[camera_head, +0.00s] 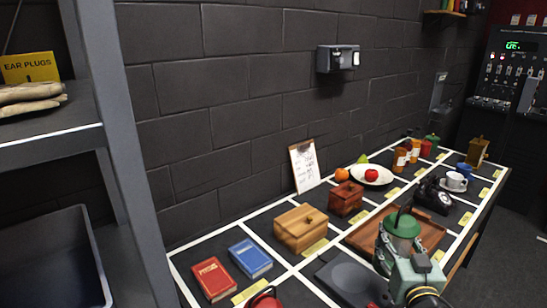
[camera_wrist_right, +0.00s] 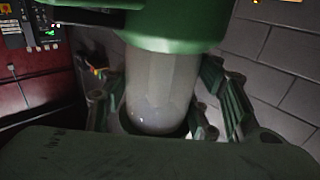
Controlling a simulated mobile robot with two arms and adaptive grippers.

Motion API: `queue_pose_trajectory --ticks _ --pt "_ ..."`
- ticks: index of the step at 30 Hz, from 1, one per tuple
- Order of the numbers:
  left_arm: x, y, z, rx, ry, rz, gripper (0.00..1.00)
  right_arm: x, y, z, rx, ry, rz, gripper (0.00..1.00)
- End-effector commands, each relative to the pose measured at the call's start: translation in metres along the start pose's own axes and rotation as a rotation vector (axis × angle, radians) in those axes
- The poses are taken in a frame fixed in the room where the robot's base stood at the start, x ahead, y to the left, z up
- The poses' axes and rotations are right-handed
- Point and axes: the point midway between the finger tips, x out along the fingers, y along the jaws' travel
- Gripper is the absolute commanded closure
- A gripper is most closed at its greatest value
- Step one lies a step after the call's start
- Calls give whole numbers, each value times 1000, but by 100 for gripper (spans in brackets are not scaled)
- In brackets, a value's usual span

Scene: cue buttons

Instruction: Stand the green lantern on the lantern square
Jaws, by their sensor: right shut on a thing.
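The green lantern (camera_head: 404,224) is at the near right of the table in the head view, in front of or over the brown wooden tray. My right gripper (camera_head: 388,248) is shut on it. In the right wrist view the lantern's pale glass (camera_wrist_right: 160,90) stands between the fingers, with its green cap above. The lantern looks close to upright. Its base is mostly hidden by my gripper, so I cannot tell whether it touches anything below. I cannot tell which marked square is the lantern square. My left gripper is not in view.
The table has white-lined squares with yellow labels. Nearby are a brown tray (camera_head: 431,233), black telephone (camera_head: 433,195), dark pan-like item (camera_head: 350,281), light wooden box (camera_head: 300,228), red book (camera_head: 213,278) and blue book (camera_head: 250,258). A grey shelf post (camera_head: 120,120) stands left.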

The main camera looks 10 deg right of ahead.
Motion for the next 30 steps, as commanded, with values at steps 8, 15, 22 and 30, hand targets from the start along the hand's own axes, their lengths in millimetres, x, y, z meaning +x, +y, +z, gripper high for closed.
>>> queue_pose_trajectory --ticks 8,15,22,30 --pt "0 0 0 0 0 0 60 -54 -71 19 -19 -16 -108 100" --pt "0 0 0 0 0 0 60 -127 -142 15 -13 -9 -214 100" --pt "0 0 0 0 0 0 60 -162 -168 1 0 6 -249 100" --pt "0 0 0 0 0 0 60 -179 -162 7 6 9 -234 100"
